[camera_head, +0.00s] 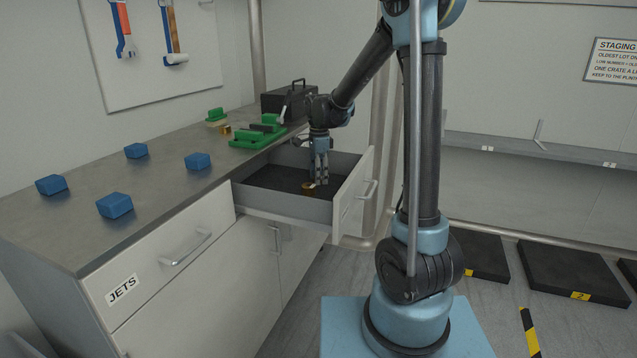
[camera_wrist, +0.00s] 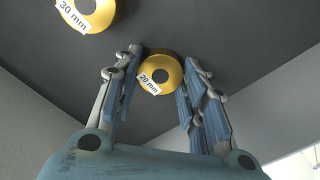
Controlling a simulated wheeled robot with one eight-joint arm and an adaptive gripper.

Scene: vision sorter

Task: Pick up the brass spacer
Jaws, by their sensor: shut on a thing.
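My gripper (camera_head: 319,182) reaches down into the open drawer (camera_head: 288,207). In the wrist view its fingers (camera_wrist: 160,80) are shut on a brass spacer (camera_wrist: 153,86), a ring with a dark hole labelled 20 mm. A second brass spacer (camera_wrist: 98,18), labelled 30 mm, lies on the drawer floor at the upper left, partly cut off by the frame. In the head view one brass spacer (camera_head: 307,187) shows beside the fingertips; I cannot tell which of the two it is.
The drawer walls stand close around my gripper. On the counter (camera_head: 150,190) are several blue blocks (camera_head: 115,205), a green fixture (camera_head: 257,135), a small brass piece (camera_head: 226,129) and a dark toolbox (camera_head: 289,100). Dark numbered platforms (camera_head: 570,270) lie on the floor at right.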

